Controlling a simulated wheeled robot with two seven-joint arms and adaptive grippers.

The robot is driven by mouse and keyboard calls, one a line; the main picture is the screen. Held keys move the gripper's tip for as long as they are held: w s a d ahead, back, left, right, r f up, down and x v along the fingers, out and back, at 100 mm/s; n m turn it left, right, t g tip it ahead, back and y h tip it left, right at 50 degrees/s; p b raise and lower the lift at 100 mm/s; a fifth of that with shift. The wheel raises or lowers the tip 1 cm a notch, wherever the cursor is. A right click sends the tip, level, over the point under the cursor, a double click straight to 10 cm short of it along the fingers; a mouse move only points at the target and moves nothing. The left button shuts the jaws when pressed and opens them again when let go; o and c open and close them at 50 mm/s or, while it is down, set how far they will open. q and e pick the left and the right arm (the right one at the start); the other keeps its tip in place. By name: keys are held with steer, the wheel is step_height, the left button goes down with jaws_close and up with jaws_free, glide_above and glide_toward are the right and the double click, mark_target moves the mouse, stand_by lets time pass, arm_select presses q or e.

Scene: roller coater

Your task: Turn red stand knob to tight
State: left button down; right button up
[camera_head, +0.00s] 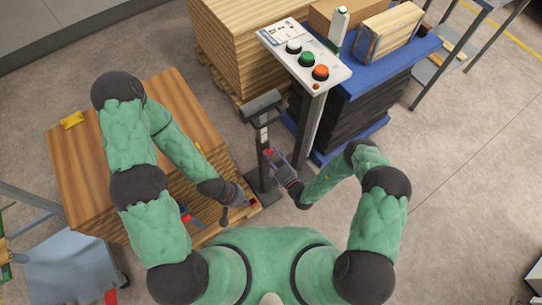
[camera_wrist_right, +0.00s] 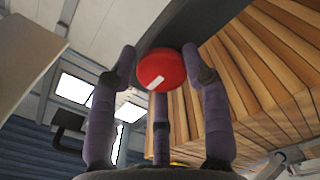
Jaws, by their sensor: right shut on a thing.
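The red stand knob (camera_head: 268,152) sits on the upright post of the dark stand (camera_head: 263,135). In the right wrist view the round red knob (camera_wrist_right: 162,68) has a short white mark near its lower edge. My right gripper (camera_head: 274,160) is at the knob from the right. Its fingers (camera_wrist_right: 165,70) are around the knob and shut on it. My left gripper (camera_head: 240,208) is low, near the pallet edge by the wood stack, apart from the knob. Its fingers are too small to tell open from shut.
A control panel (camera_head: 303,55) with white, green and orange buttons stands just beyond the stand. Wood stacks (camera_head: 75,165) are at left and behind. A blue-topped stack (camera_head: 375,80) is at the back right.

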steer(key=shift+w+d, duration=0.35)
steer(key=o, duration=1.1)
steer(key=shift+f, duration=0.1)
steer(key=shift+s+a, duration=0.1)
steer(key=shift+s, duration=0.15)
steer(key=v, duration=1.1)
steer(key=shift+s+d, duration=0.25)
steer(key=shift+s, duration=0.05)
